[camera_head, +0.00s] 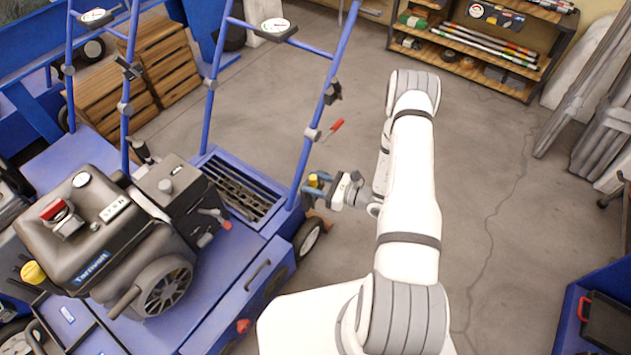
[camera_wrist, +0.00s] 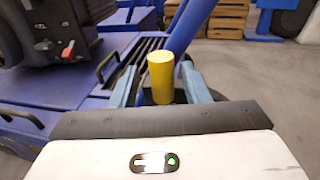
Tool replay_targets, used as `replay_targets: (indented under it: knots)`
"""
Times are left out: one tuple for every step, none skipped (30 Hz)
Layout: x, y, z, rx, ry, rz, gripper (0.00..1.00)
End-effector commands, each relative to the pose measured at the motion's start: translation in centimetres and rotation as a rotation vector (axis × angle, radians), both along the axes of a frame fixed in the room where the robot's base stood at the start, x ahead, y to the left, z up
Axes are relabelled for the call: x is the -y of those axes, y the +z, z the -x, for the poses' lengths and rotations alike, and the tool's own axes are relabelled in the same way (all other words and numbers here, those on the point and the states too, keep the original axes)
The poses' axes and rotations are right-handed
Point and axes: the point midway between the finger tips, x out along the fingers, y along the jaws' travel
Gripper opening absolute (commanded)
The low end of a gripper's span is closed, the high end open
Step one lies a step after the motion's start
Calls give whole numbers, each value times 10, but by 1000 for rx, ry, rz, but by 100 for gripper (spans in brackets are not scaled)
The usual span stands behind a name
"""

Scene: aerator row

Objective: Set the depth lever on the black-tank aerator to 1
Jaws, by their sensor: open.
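The black-tank aerator (camera_head: 95,215) stands at the left in the head view, with a black tank and engine on a blue deck and blue handle tubes. My gripper (camera_head: 316,184) is at its right rear corner, beside the foot of a handle tube. A yellow cylindrical grip (camera_wrist: 161,78) stands upright between my open fingers in the wrist view, with a small gap showing on its left; contact on the right is unclear. It also shows as a yellow spot (camera_head: 313,180) in the head view. It looks like the depth lever's grip; its lower part and any scale numbers are hidden.
A red-handled lever (camera_head: 337,126) sticks out from the right handle tube above my gripper. A rear wheel (camera_head: 309,238) is just below. Wooden crates (camera_head: 155,60) and a shelf (camera_head: 480,50) stand behind. The floor (camera_head: 500,170) to the right is clear.

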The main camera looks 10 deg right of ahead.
Motion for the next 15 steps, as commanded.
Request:
replay_targets:
  knots:
    - [7, 2, 4, -1, -4, -1, 42]
    - [11, 2, 7, -1, -5, -1, 42]
    - [16, 3, 11, -1, -5, -1, 42]
    - [21, 3, 14, -1, -5, -1, 42]
    - [25, 4, 16, -1, -5, -1, 42]
    - [30, 4, 21, -1, -4, -1, 42]
    - [34, 4, 23, -1, -4, -1, 42]
    - [37, 5, 26, -1, -4, -2, 42]
    - [42, 5, 29, -1, -3, 0, 42]
    - [44, 5, 31, -1, -3, 0, 42]
    - [47, 5, 33, -1, -2, -1, 42]
    - [50, 5, 36, -1, -2, -1, 42]
    - [52, 5, 37, -1, -2, -1, 42]
    - [53, 5, 38, -1, -1, -1, 42]
    - [55, 5, 39, -1, 0, -1, 42]
